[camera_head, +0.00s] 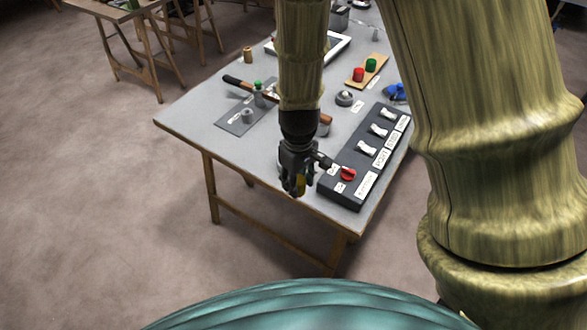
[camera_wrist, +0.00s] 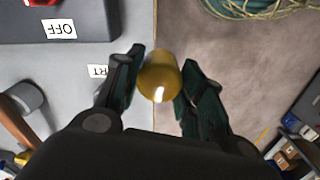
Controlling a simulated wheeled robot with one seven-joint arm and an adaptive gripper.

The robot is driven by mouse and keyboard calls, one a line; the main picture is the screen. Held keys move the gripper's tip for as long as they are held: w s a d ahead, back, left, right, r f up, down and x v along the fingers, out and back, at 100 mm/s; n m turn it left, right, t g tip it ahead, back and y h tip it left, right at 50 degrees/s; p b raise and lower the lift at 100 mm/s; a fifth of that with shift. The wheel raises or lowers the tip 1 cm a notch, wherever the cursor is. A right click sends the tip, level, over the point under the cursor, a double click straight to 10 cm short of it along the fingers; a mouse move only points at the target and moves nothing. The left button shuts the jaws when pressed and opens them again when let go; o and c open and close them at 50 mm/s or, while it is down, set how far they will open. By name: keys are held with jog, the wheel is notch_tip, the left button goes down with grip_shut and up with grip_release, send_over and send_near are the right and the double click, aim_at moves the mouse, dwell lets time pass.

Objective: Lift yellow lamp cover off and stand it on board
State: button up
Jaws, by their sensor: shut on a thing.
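The yellow lamp cover (camera_wrist: 160,76) is a small smooth cup-like piece between my fingertips in the wrist view. My gripper (camera_wrist: 158,85) is shut on it. In the head view my gripper (camera_head: 298,184) hangs over the front of the grey table, and a bit of yellow shows between its fingers. Below the cover in the wrist view runs the table edge, with floor to its right. A light wooden board (camera_head: 356,79) at the back right of the table bears a red piece (camera_head: 358,74) and a green piece (camera_head: 371,65).
A black switch panel (camera_head: 345,197) with a red knob and white switches is just right of my gripper. A dark grey plate (camera_head: 233,124) with a grey post and a green-topped post lies to the left. A wood-handled tool (camera_head: 238,82) and a grey ring-like piece (camera_head: 344,98) are nearby.

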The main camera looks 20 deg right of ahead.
aim_at(300, 184)
jog(key=shift+s+a+r, duration=0.15)
jog(key=shift+s+r, duration=0.05)
jog(key=shift+s, duration=0.9)
jog(key=shift+r+p, duration=0.75)
